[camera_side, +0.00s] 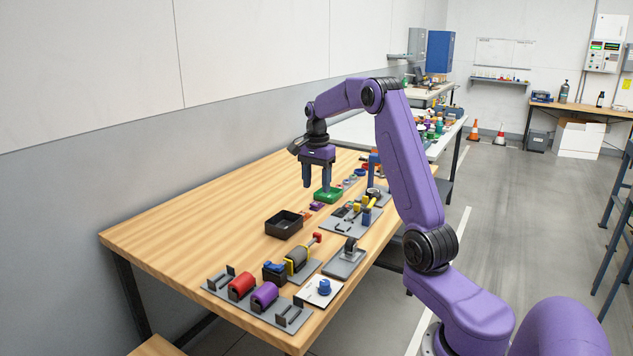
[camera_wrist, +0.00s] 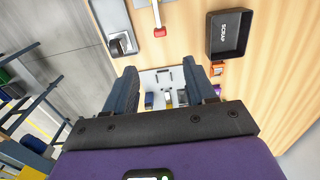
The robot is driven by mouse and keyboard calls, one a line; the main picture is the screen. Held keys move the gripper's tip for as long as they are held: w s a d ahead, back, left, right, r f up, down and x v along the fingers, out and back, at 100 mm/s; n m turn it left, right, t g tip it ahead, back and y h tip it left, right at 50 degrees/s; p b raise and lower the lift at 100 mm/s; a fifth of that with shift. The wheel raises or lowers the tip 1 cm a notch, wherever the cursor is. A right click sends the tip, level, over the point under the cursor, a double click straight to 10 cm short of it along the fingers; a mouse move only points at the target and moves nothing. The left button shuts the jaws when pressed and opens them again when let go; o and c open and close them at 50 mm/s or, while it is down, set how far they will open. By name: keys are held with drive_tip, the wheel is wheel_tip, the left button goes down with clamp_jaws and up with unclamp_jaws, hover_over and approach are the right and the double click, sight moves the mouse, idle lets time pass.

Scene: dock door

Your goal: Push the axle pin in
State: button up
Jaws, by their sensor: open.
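No axle pin can be made out for certain. A grey plate with an upright bracket and a dark wheel (camera_side: 348,250) sits near the table's front edge; it also shows at the upper left in the wrist view (camera_wrist: 119,44). Any pin in it is too small to tell. My gripper (camera_side: 317,187) hangs fingers down over the table, farther back than this plate and near a green block (camera_side: 328,195). In the wrist view its fingers (camera_wrist: 160,68) are spread with nothing held between them.
A black scrap bin (camera_side: 284,225) stands mid-table; its label shows in the wrist view (camera_wrist: 228,36). Red (camera_side: 241,286) and purple (camera_side: 264,297) rollers lie at the near end. A grey plate with small blocks (camera_side: 349,221) is at the front edge. The wall side is clear.

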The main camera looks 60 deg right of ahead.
drive_tip(key=shift+r, duration=0.1)
drive_tip(key=f, duration=1.6)
drive_tip(key=shift+d+f, duration=0.4)
